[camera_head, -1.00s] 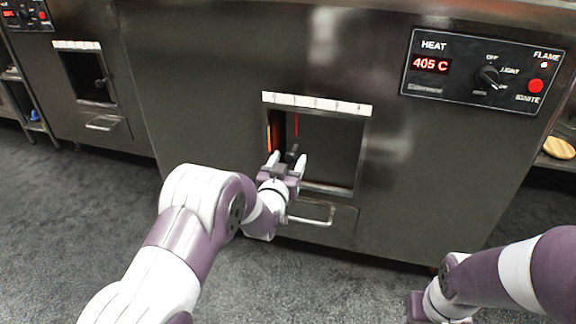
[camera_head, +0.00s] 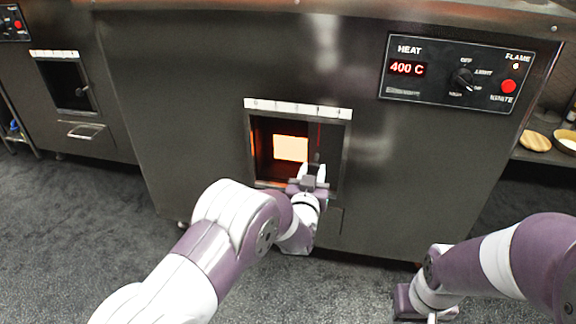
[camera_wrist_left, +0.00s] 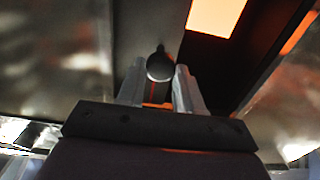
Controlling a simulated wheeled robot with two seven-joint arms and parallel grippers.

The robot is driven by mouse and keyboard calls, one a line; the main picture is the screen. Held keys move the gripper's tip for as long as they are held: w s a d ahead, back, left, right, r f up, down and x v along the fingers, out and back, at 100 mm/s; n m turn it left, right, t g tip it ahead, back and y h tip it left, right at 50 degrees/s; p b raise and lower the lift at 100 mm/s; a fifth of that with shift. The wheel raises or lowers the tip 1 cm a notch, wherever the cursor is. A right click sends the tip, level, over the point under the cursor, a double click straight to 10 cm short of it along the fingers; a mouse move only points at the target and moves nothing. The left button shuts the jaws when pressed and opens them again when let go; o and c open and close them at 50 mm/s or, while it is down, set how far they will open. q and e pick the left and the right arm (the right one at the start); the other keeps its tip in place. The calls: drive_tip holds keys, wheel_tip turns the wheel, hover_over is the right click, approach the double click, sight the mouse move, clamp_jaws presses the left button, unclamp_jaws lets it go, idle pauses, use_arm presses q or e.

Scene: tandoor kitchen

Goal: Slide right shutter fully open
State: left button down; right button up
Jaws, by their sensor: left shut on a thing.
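The right shutter (camera_head: 331,138) is a dark panel at the right side of the oven opening in the head view. The opening's left part is uncovered and shows a glowing interior (camera_head: 290,148). My left gripper (camera_head: 313,170) is at the shutter's lower left, shut on its small dark knob. The wrist view shows the round knob (camera_wrist_left: 160,66) between the two fingers, with the shutter panel (camera_wrist_left: 137,28) behind it. My right gripper (camera_head: 420,310) is low at the bottom right, away from the oven; its fingers are not clear.
A white tiled ledge (camera_head: 298,109) runs above the opening. The control panel (camera_head: 456,70) at upper right reads 400 C. Another oven (camera_head: 75,95) stands at left. Round boards (camera_head: 536,141) lie on a shelf at right. Grey floor lies in front.

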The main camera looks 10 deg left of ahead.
use_arm(q)
drive_tip(key=d, duration=0.5)
drive_tip(key=shift+s+p, duration=0.3)
drive_tip(key=c, duration=1.2)
unclamp_jaws()
drive_tip(key=o, duration=0.4)
drive_tip(key=shift+d, duration=0.15)
drive_tip(key=shift+o, duration=0.2)
drive_tip(key=s+a+p, duration=0.1)
drive_tip(key=s+p, duration=0.5)
drive_tip(key=s, duration=0.6)
drive_tip(key=shift+s+a, duration=0.25)
drive_tip(key=shift+s, duration=0.05)
